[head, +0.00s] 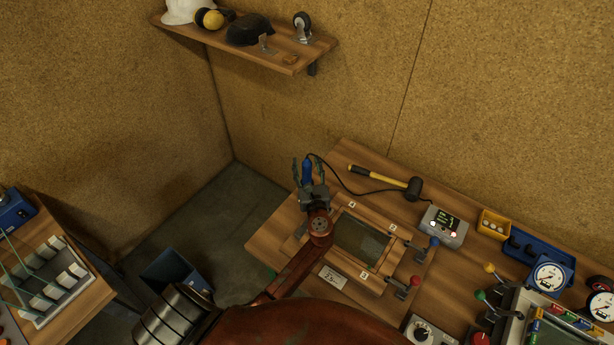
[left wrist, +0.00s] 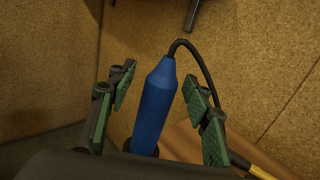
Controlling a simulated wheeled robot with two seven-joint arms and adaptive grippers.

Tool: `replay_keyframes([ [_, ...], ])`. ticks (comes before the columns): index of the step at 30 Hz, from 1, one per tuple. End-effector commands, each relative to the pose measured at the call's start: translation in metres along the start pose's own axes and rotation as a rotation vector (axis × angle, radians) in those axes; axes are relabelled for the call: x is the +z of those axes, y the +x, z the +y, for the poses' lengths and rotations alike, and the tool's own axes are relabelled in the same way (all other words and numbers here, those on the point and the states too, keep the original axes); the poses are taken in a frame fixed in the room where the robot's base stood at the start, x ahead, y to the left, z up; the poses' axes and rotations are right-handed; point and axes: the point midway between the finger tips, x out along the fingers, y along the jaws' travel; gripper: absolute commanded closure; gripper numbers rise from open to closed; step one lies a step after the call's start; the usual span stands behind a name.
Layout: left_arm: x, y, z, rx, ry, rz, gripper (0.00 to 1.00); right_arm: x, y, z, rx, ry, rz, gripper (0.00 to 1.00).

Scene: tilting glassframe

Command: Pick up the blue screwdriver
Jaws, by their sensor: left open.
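The blue screwdriver (head: 307,171) stands upright at the far left corner of the wooden bench, with a black cable curving from its top. In the left wrist view the blue screwdriver (left wrist: 155,108) rises between the two green-padded fingers. My left gripper (head: 308,176) is open around it, one finger on each side. In the left wrist view, gaps show between the handle and both fingers of my left gripper (left wrist: 158,104). The screwdriver's lower end is hidden by the gripper. My right gripper is not in view.
A mallet (head: 413,188) lies behind the glass frame (head: 360,240) on the bench (head: 262,240). The cable runs to a grey control box (head: 444,227). Red and blue clamps stand at the frame's right side. Gauges and bins crowd the right. A shelf (head: 290,62) hangs on the wall above.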

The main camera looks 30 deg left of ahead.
Motion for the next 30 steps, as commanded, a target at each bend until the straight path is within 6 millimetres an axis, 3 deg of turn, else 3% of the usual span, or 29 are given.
replay_keyframes([
  [6, -0.0004, 0.0003, -0.0012, -0.002, -0.001, 0.001, 0.55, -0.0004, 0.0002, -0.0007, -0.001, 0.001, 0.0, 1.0],
  [25, -0.0003, -0.0002, -0.0019, -0.003, -0.001, 0.0, 0.99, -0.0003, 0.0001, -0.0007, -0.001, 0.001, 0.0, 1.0],
  [30, 0.0015, -0.0002, -0.0023, -0.004, -0.002, -0.003, 1.0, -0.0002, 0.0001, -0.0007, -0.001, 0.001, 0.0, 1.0],
])
